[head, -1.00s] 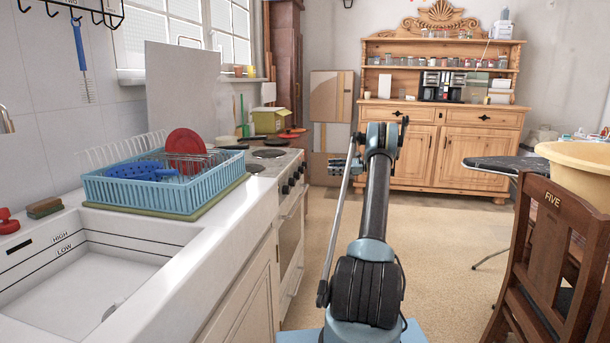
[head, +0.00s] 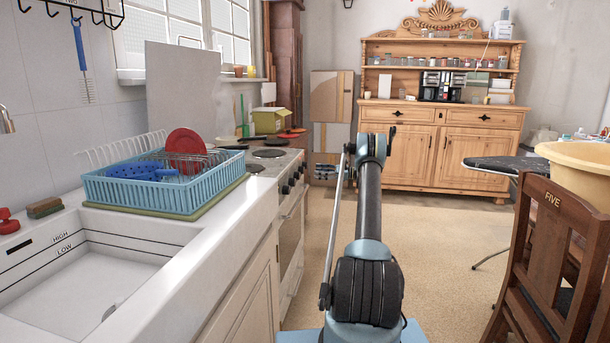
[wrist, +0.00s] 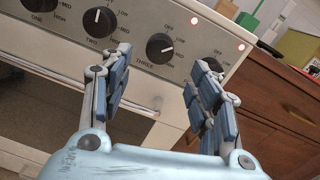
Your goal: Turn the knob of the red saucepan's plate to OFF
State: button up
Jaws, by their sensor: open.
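In the wrist view, the cooker's front panel shows black knobs with white marks. The knob labelled THREE (wrist: 160,47) is between my fingertips in the picture, and the knob labelled TWO (wrist: 98,20) is to its left. A further knob at the right is mostly hidden behind my right finger. My gripper (wrist: 161,68) is open and empty in front of the panel, with no clear contact. In the head view, the knobs (head: 291,183) are small on the cooker front. Flat red-orange shapes (head: 291,134) show at its far end; I cannot tell whether one is the saucepan.
A brown drawer unit (wrist: 265,95) is at the right. A blue dish rack (head: 165,190) stands nearer me.

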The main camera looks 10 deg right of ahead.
aim_at(301, 170)
jog(key=x, duration=0.8)
jog(key=shift+a, duration=0.15)
jog(key=c, duration=1.1)
